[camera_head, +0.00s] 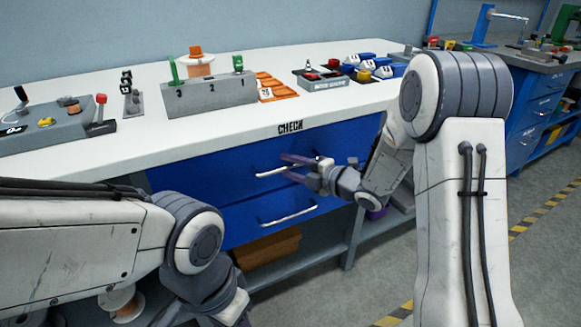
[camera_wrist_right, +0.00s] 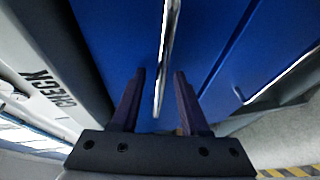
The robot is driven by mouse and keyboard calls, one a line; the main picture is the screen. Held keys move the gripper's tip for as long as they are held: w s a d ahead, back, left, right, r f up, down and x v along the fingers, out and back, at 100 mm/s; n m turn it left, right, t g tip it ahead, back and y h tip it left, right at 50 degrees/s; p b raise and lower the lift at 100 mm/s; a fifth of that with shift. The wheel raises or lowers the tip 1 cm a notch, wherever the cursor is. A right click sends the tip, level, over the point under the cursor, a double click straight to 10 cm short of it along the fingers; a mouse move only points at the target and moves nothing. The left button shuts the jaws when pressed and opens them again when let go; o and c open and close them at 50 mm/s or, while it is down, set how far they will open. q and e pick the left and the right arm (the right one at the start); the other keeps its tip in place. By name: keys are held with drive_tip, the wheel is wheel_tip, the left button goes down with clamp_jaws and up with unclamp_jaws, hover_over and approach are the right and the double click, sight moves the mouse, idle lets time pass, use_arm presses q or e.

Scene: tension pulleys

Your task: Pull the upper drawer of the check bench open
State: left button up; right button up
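The white-topped check bench (camera_head: 170,140) has a blue upper drawer (camera_head: 205,177) under its CHECK label. The drawer looks shut. Its silver bar handle (camera_head: 268,173) shows in the head view, partly behind my right gripper (camera_head: 287,166). In the right wrist view the handle (camera_wrist_right: 166,50) runs between the two dark fingers of my right gripper (camera_wrist_right: 159,73), with a gap on each side. The right gripper is open. Only part of my left arm's end shows low in the head view; its fingers cannot be made out.
A lower blue drawer (camera_head: 240,225) with its own handle (camera_head: 288,218) sits below. A brown box (camera_head: 268,249) is on the shelf underneath. A numbered grey block (camera_head: 208,96) and a switch box (camera_head: 325,80) stand on the benchtop. Floor is clear at the right.

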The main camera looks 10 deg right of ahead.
clamp_jaws()
idle(1.3)
